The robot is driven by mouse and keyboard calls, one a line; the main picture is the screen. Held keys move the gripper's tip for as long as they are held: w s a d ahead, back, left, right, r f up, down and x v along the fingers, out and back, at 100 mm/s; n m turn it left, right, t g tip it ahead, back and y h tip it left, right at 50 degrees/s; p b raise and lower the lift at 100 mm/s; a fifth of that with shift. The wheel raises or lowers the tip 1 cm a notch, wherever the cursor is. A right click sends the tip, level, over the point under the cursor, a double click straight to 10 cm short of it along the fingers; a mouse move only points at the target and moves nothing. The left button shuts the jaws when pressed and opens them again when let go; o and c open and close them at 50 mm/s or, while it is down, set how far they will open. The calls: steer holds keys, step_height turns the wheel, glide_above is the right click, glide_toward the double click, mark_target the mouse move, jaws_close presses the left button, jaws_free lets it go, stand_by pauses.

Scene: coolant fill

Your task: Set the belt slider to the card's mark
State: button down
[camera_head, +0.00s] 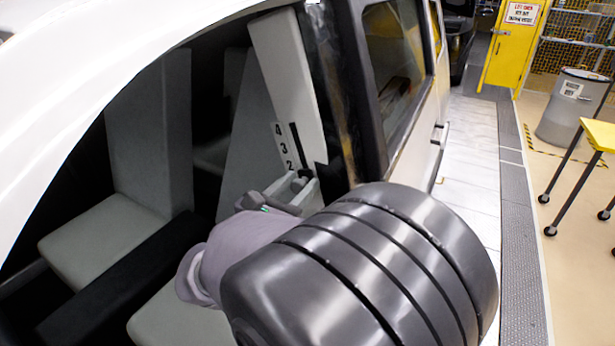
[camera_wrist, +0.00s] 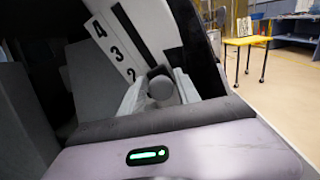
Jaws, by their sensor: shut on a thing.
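The belt slider's grey knob (camera_wrist: 161,88) shows in the wrist view between the fingers of my gripper (camera_wrist: 160,95), which is shut on it. The knob is at the lower part of a dark slot on a light pillar panel (camera_head: 283,50), close to the number 2. The number scale (camera_wrist: 113,51) reads 4, 3, 2 from top to bottom; anything below 2 is hidden by my gripper. In the head view my gripper (camera_head: 295,188) reaches in at the pillar's lower part, and my arm hides what lies below. The card is not in view.
The pillar stands inside an open car doorway, with light seats (camera_head: 105,240) to the left. A car door (camera_head: 400,85) is right of the pillar. Further right are a yellow-topped table (camera_head: 602,133), a grey drum (camera_head: 572,105) and open floor.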

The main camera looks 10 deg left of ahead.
steer(key=a+r+p, duration=0.1)
steer(key=r+p, duration=0.1)
steer(key=r, duration=0.1)
steer(key=a+r+p, duration=0.1)
steer(key=r+p, duration=0.2)
steer(key=r, duration=0.1)
steer(key=w+a+r+p, duration=0.1)
steer(key=r+p, duration=0.1)
steer(key=r, duration=0.1)
steer(key=shift+a+r, duration=0.1)
steer(key=shift+r, duration=0.1)
steer(key=c, duration=1.1)
jaws_free()
steer(key=shift+r+p, duration=0.35)
step_height(320, 180, up, 4)
steer(key=shift+f+p, duration=0.2)
steer(key=shift+p, duration=0.5)
steer(key=s+d, duration=0.2)
steer(key=s, duration=0.2)
steer(key=s+d+p, duration=0.1)
steer(key=s+d, duration=0.2)
steer(key=s, duration=0.2)
steer(key=s+d, duration=0.2)
steer(key=s, duration=0.3)
steer(key=shift+d+r+p, duration=0.3)
steer(key=shift+r+p, duration=0.05)
